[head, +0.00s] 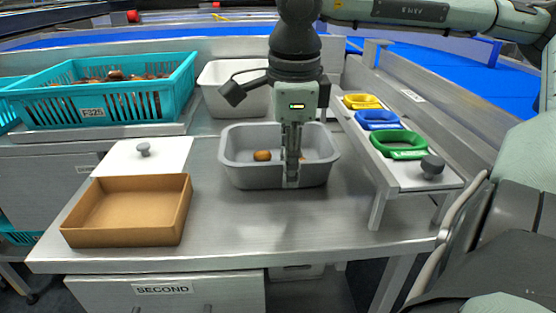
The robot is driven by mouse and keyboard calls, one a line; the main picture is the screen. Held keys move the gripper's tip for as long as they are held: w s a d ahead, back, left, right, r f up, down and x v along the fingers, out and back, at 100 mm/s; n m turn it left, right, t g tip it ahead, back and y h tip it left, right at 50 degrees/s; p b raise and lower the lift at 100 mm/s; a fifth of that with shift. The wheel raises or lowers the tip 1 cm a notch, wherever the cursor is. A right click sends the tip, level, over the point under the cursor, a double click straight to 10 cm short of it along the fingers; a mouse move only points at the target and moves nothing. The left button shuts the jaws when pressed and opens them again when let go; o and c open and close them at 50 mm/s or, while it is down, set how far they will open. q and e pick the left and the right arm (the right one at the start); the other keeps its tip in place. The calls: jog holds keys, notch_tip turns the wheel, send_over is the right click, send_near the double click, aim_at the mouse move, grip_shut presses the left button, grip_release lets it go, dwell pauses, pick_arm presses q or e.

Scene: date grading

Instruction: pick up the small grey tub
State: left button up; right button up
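The small grey tub (252,178) stands on the steel table in the middle of the view, with a brown date (262,156) inside and part of another showing beside the fingers. My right gripper (291,178) points straight down at the tub's near wall, right of its middle. A finger shows in front of that wall, its tip near the wall's lower part. The other finger is largely hidden behind it, so I cannot tell whether they are closed on the wall. My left gripper is out of view.
An open brown box (128,238) and a white lid with a grey knob (142,160) lie left. A white bin (222,103) stands behind the tub, a teal crate (110,105) of dates back left. A raised shelf (440,180) with coloured trays stands right. The table front is clear.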

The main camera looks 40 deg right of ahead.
jog(key=shift+f, duration=0.25)
grip_shut()
jog(key=shift+r, duration=0.15)
dwell(0.4)
